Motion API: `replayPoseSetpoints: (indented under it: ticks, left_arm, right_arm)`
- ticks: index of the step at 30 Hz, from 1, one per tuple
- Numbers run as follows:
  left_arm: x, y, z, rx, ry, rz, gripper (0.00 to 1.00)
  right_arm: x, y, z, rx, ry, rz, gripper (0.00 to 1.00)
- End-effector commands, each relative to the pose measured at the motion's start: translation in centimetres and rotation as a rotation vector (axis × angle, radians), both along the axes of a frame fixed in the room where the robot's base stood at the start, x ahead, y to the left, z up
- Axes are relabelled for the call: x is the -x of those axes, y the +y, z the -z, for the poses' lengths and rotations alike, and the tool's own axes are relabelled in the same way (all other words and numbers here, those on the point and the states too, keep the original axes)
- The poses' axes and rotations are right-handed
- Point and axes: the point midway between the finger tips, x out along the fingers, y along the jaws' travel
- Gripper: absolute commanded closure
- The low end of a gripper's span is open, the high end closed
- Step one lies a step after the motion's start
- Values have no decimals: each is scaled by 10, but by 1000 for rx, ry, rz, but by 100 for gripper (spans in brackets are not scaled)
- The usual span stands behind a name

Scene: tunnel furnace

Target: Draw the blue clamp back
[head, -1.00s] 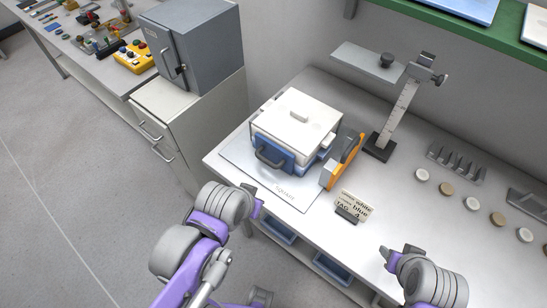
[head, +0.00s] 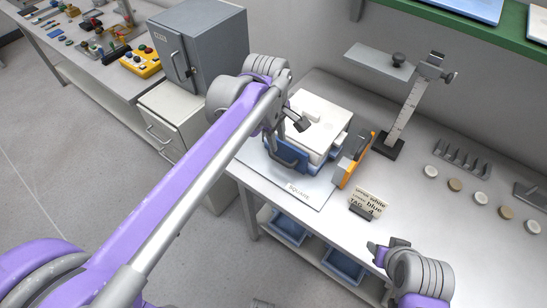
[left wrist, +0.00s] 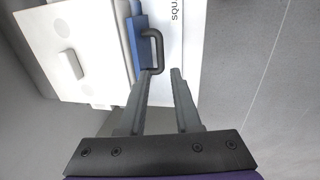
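The blue clamp (head: 287,153) sits low on the front of a white box (head: 318,115) and carries a dark looped handle. The clamp (left wrist: 138,45) and its handle (left wrist: 157,45) also show in the left wrist view, just beyond my fingertips.
The box stands on a white plate marked SQUARE (head: 308,193). An orange and grey block (head: 352,165) stands right of it, with a label card (head: 367,203) in front. A height gauge (head: 400,118) stands behind. A grey cabinet (head: 200,45) is at the left.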

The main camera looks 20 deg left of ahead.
Motion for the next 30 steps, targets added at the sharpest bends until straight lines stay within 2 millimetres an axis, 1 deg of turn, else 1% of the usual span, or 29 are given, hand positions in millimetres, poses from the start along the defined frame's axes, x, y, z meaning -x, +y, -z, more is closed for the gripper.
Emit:
replayPoseSetpoints:
  ticks: [5, 9, 15, 18, 21, 30]
  left_arm:
    - [-4, -2, 26, 0, 0, -1, 68]
    - [-8, -3, 54, 0, 0, 0, 68]
    - [-14, -5, 86, 0, -1, 1, 68]
    - [-16, -6, 96, 0, -2, 1, 68]
    - [-17, -6, 101, 0, -2, 1, 68]
    - [-17, -6, 103, 0, -2, 2, 68]
  right_arm:
    - [1, 0, 3, 0, 2, 0, 50]
    - [2, 0, 5, 0, 4, 0, 50]
    - [3, 0, 8, 0, 6, 0, 50]
    - [4, 0, 9, 0, 7, 0, 50]
    - [4, 0, 9, 0, 7, 0, 50]
    - [4, 0, 9, 0, 7, 0, 50]
